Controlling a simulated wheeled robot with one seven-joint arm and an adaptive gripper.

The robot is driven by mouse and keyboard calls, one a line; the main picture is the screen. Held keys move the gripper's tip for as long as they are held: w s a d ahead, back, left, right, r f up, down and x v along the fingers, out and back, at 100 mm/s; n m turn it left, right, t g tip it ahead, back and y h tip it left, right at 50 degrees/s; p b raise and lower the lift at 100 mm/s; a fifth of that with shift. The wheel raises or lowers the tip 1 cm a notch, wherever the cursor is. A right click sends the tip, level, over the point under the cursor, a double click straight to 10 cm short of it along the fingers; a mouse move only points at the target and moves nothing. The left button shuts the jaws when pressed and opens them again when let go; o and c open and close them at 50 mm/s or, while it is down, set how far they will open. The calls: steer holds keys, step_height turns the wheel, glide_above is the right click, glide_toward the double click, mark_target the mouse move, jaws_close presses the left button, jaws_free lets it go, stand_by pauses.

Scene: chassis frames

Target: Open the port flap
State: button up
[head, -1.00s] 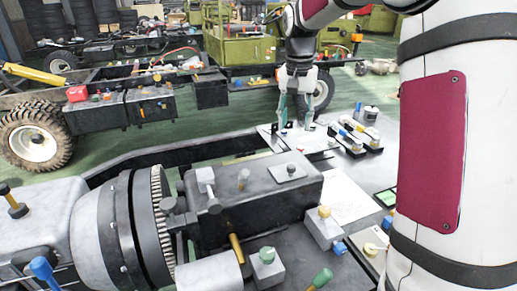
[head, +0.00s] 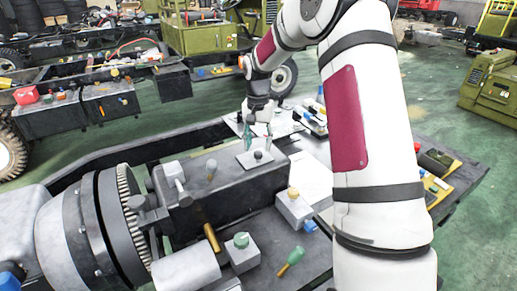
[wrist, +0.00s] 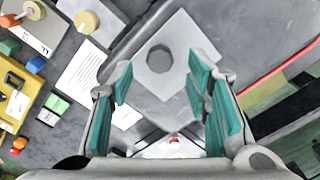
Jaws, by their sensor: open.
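A light square plate with a dark round knob, which appears to be the port flap (head: 247,163), lies flat on top of the dark grey housing (head: 215,190). In the wrist view the plate (wrist: 188,38) lies ahead of my fingers, with its knob (wrist: 160,58) between the two fingertips in the picture. My gripper (head: 258,142) is just above and behind the plate in the head view. In the wrist view my gripper (wrist: 164,80) is open, its teal pads well apart with nothing between them. I cannot tell the exact gap to the knob.
A ribbed grey drum (head: 85,225) stands at the left of the housing. A small block with a yellow knob (head: 294,205) and one with a green knob (head: 242,252) stand in front. White paper (head: 310,176) and a tool tray (head: 440,180) lie to the right.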

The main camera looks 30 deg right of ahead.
mark_target(255, 154)
steer(key=shift+f, duration=1.5)
jaws_close()
